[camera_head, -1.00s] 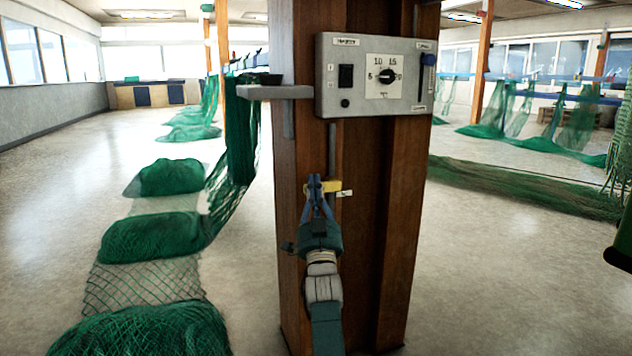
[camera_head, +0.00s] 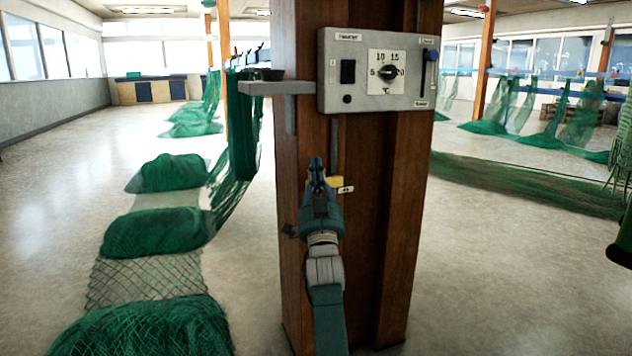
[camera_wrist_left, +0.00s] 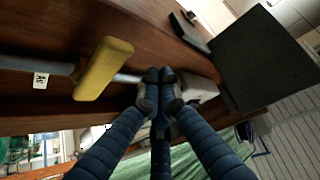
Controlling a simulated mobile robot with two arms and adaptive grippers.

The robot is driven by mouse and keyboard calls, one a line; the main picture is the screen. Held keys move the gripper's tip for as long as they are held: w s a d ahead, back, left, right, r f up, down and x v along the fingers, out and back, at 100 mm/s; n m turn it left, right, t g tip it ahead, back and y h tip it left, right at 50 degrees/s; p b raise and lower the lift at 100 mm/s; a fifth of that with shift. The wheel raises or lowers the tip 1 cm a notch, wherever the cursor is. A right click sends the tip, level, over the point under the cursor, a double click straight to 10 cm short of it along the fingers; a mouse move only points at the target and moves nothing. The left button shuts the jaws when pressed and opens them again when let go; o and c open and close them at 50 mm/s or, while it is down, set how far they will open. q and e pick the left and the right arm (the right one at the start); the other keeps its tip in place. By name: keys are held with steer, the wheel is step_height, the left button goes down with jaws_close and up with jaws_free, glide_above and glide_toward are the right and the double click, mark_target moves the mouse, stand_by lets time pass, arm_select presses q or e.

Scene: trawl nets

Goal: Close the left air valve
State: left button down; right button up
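The left air valve has a yellow handle (camera_head: 335,183) on a thin vertical pipe (camera_head: 334,150) on the wooden post, with a small white tag (camera_head: 346,190) beside it. In the left wrist view the yellow handle (camera_wrist_left: 103,68) lies across the pipe, left of my fingertips. My left gripper (camera_head: 316,165) is in front of the post, its tips just up and left of the handle. In the left wrist view my left gripper (camera_wrist_left: 160,78) has its fingertips together, with nothing visible between them. They look apart from the handle.
A grey control box (camera_head: 377,72) with a dial and a small shelf (camera_head: 275,88) sit above the valve on the wooden post (camera_head: 390,230). Green nets (camera_head: 150,232) lie on the floor to the left, and another net (camera_head: 530,182) lies to the right.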

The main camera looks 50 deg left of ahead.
arm_select(q)
step_height(320, 180, up, 7)
steer(key=shift+f, duration=0.2)
steer(key=shift+d, duration=0.15)
stand_by(0.4)
